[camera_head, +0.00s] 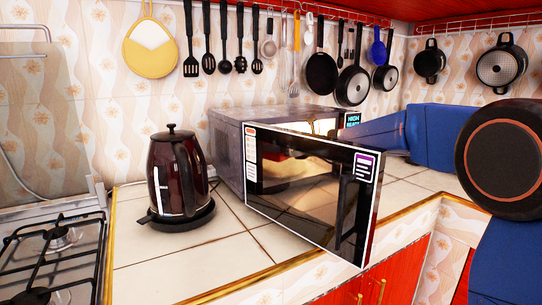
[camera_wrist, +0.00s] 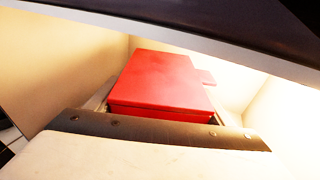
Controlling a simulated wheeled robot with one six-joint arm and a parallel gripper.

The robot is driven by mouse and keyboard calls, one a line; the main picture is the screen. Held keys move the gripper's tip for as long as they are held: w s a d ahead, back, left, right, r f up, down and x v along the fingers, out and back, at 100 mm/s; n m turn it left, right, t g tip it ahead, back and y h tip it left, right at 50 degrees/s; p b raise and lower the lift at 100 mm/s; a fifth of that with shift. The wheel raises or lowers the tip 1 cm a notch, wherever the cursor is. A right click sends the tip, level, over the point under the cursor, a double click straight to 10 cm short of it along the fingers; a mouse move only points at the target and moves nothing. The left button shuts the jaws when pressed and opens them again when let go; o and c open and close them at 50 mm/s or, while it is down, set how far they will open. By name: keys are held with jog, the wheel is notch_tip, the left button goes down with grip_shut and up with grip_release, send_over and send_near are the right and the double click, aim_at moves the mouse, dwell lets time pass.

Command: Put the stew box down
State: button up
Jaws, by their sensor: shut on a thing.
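The stew box is a red flat-lidded box (camera_wrist: 160,82) in the middle of the wrist view, with a small tab on its right side. My gripper (camera_wrist: 162,126) shows as a dark bolted bar along the near side of the box and is shut on it. Its fingertips are hidden. Pale lit walls surround the box, as inside the microwave. In the head view my blue arm reaches in behind the microwave door (camera_head: 318,235), and a reddish shape shows dimly through its glass. Whether the box touches the floor under it cannot be told.
The microwave (camera_head: 228,150) stands on the tiled counter (camera_head: 235,255), its door swung out toward the front edge. A dark red kettle (camera_head: 178,178) stands left of it, beside the gas hob (camera_head: 50,255). Pans and utensils hang above.

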notch_tip(320, 180, down, 3)
jog(key=shift+f, duration=0.15)
jog(key=shift+w+a+f, duration=0.1)
jog(key=shift+w+f, duration=0.05)
jog(key=shift+f, duration=0.05)
jog(key=o, duration=1.5)
jog(key=shift+f, duration=0.15)
jog(key=shift+c, duration=0.2)
jog(key=shift+d+r, duration=0.2)
jog(key=shift+d, duration=0.05)
jog(key=v, duration=1.1)
jog(key=shift+s+d, duration=0.2)
jog(key=shift+s, duration=0.15)
